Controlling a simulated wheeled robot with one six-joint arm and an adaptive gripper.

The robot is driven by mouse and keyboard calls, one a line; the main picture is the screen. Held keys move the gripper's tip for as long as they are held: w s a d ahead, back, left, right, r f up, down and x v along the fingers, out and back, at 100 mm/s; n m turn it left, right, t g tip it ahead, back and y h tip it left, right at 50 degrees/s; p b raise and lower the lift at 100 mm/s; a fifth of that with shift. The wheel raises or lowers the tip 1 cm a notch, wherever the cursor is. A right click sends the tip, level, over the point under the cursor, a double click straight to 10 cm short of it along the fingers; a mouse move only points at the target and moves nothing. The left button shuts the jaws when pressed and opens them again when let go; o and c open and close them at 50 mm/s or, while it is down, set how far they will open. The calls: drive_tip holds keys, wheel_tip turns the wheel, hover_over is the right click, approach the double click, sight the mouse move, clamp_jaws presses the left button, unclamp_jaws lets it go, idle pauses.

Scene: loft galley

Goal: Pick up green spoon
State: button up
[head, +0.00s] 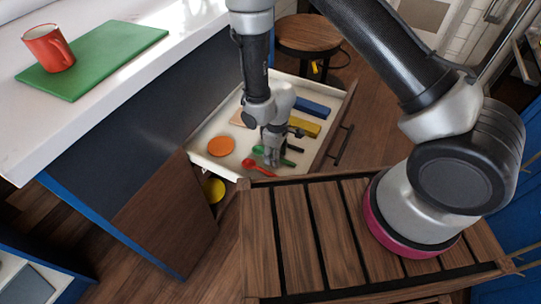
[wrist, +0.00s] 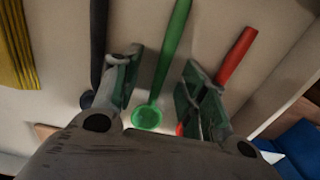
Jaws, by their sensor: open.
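The green spoon (wrist: 170,55) lies on the light floor of an open drawer. In the wrist view its bowl (wrist: 146,117) is toward my gripper and its handle runs away from it. My gripper (wrist: 160,87) is open, with one finger on each side of the spoon and a visible gap to each. In the head view my gripper (head: 271,154) points down into the drawer and hides the middle of the green spoon (head: 259,149). How far the fingertips are above the drawer floor is hard to tell.
A red spoon (wrist: 236,57) lies close to the right finger, and a dark utensil (wrist: 98,40) lies by the left one. The drawer (head: 200,160) also holds an orange disc (head: 221,146), a yellow block (head: 297,126) and a blue block (head: 312,108). A slatted wooden surface (head: 330,225) stands in front.

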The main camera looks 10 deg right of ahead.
drive_tip(key=c, duration=0.9)
drive_tip(key=shift+r, duration=0.1)
